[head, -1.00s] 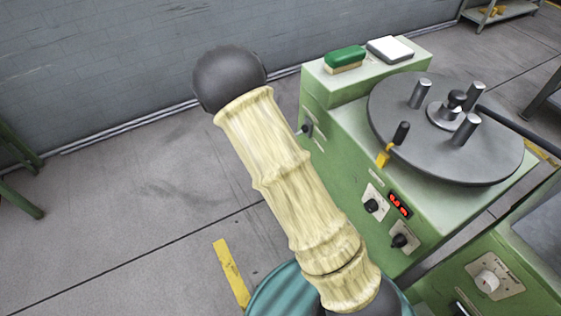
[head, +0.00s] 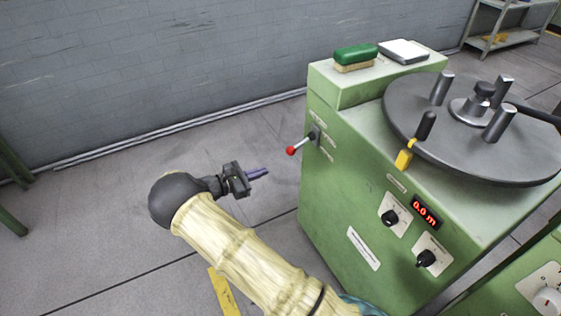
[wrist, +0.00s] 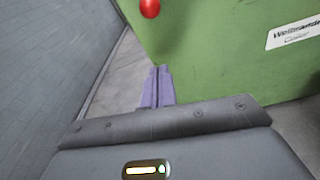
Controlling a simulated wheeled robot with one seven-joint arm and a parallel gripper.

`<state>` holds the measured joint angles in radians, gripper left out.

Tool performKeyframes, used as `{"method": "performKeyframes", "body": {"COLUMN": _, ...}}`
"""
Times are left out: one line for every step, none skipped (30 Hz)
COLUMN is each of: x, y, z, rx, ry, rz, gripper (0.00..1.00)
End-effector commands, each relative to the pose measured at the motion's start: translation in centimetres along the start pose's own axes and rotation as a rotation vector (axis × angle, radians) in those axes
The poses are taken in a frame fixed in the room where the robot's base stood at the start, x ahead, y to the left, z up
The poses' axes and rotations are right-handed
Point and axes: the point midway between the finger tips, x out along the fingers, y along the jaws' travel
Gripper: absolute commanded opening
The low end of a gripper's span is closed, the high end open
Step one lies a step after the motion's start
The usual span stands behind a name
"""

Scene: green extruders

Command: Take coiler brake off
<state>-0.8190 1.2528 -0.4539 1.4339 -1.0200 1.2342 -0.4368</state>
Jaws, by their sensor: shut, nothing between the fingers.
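The green coiler machine (head: 345,190) stands on the right in the head view. A short lever with a red ball knob (head: 291,151) sticks out from its left side; the red knob also shows at the top of the wrist view (wrist: 150,8). I take this lever for the brake, though its label is too small to read. My gripper (head: 266,173) is left of the machine, a little below and left of the lever, and apart from it. In the wrist view its purple fingers (wrist: 157,87) are together and empty, below the red knob.
On the coiler are a dark round plate (head: 450,160) with several metal pegs, a yellow-based handle (head: 405,155), knobs and a red display (head: 425,212). A green-topped brush (head: 356,57) and white box (head: 404,51) sit on top. Floor between wall and machine is clear.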

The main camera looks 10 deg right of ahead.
Motion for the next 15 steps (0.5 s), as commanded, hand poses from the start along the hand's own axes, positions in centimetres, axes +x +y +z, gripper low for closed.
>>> {"method": "performKeyframes", "body": {"x": 0.3, "y": 0.0, "z": 0.0, "rx": 0.0, "ry": 0.0, "rz": -0.001, "gripper": 0.0}}
{"method": "performKeyframes", "body": {"x": 0.4, "y": 0.0, "z": -0.1, "rx": 0.001, "ry": 0.0, "rz": -0.002, "gripper": 0.0}}
{"method": "performKeyframes", "body": {"x": 0.8, "y": 0.0, "z": -0.1, "rx": 0.001, "ry": 0.0, "rz": -0.002, "gripper": 0.0}}
{"method": "performKeyframes", "body": {"x": 1.0, "y": 0.0, "z": -0.1, "rx": 0.001, "ry": 0.0, "rz": -0.002, "gripper": 0.0}}
{"method": "performKeyframes", "body": {"x": 1.4, "y": 0.0, "z": -0.1, "rx": 0.001, "ry": 0.0, "rz": -0.002, "gripper": 0.0}}
{"method": "performKeyframes", "body": {"x": 1.9, "y": 0.0, "z": -0.1, "rx": 0.001, "ry": 0.0, "rz": -0.002, "gripper": 0.0}}
{"method": "performKeyframes", "body": {"x": 2.3, "y": -0.1, "z": -0.1, "rx": 0.001, "ry": 0.0, "rz": -0.003, "gripper": 0.0}}
{"method": "performKeyframes", "body": {"x": 2.8, "y": -0.1, "z": -0.2, "rx": 0.001, "ry": 0.0, "rz": -0.004, "gripper": 0.0}}
{"method": "performKeyframes", "body": {"x": 3.5, "y": -0.1, "z": -0.2, "rx": 0.001, "ry": 0.0, "rz": -0.004, "gripper": 0.0}}
{"method": "performKeyframes", "body": {"x": 4.0, "y": -0.1, "z": -0.2, "rx": 0.001, "ry": 0.0, "rz": -0.004, "gripper": 0.0}}
{"method": "performKeyframes", "body": {"x": 4.5, "y": -0.1, "z": -0.3, "rx": 0.0, "ry": 0.0, "rz": -0.004, "gripper": 0.0}}
{"method": "performKeyframes", "body": {"x": 5.3, "y": -0.2, "z": -0.3, "rx": 0.001, "ry": 0.0, "rz": -0.005, "gripper": 0.0}}
{"method": "performKeyframes", "body": {"x": 5.8, "y": -0.1, "z": -0.3, "rx": 0.001, "ry": 0.001, "rz": -0.005, "gripper": 0.0}}
{"method": "performKeyframes", "body": {"x": 6.3, "y": -0.1, "z": -0.3, "rx": 0.001, "ry": 0.001, "rz": -0.004, "gripper": 0.0}}
{"method": "performKeyframes", "body": {"x": 7.0, "y": -0.1, "z": -0.3, "rx": 0.001, "ry": 0.0, "rz": -0.005, "gripper": 0.0}}
